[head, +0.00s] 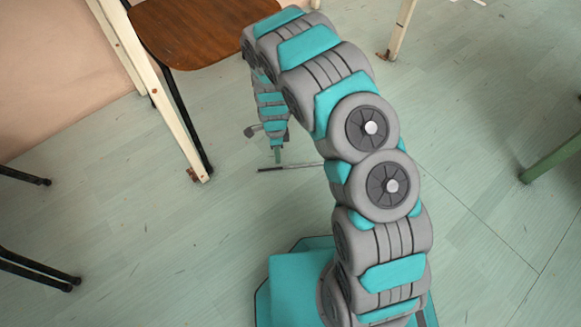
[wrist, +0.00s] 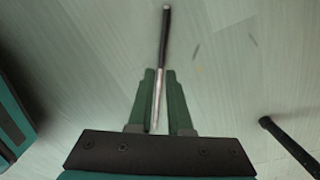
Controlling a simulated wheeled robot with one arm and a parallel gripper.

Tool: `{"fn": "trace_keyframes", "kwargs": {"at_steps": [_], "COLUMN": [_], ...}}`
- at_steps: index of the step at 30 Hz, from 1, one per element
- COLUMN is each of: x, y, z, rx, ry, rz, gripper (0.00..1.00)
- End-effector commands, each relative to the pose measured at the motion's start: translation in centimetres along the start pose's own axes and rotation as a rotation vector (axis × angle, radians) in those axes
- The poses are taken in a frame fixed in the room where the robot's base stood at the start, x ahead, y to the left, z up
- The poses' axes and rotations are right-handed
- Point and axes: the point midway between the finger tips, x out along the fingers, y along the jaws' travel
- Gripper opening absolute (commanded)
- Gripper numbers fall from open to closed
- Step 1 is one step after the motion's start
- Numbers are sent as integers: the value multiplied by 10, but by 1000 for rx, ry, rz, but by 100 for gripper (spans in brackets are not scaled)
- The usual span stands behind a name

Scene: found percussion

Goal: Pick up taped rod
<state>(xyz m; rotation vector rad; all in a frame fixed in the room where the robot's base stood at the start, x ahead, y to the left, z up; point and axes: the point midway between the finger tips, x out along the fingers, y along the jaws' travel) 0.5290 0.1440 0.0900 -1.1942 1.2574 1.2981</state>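The taped rod (head: 300,165) is thin, with a dark taped end and a bare silvery length, and appears to lie on the floor below my arm. In the wrist view the rod (wrist: 165,38) runs up the picture, its dark end beyond the fingertips and its silver part between the fingers. My gripper (wrist: 160,72) has two green fingers, one on each side of the rod, with a narrow gap around it; it looks open. In the head view my gripper (head: 278,158) points down at the rod. Whether the fingertips touch the floor cannot be told.
A brown wooden chair (head: 195,30) with dark legs and a pale wooden leg (head: 165,110) stand behind. A green leg (head: 552,157) is at the right, dark legs (head: 38,270) at the left. A dark bar (wrist: 285,142) shows at the wrist view's right. The floor around the rod is clear.

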Motion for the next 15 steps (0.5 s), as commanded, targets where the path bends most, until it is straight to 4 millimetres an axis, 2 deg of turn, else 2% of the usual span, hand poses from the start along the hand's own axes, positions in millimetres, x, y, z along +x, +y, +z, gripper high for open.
{"fn": "trace_keyframes", "kwargs": {"at_steps": [7,15], "x": [21,57], "y": [-1,-1], "z": [-2,-5], "rx": [-1,-2], "ry": [0,0], "rz": [-2,1], "gripper": [17,17]}}
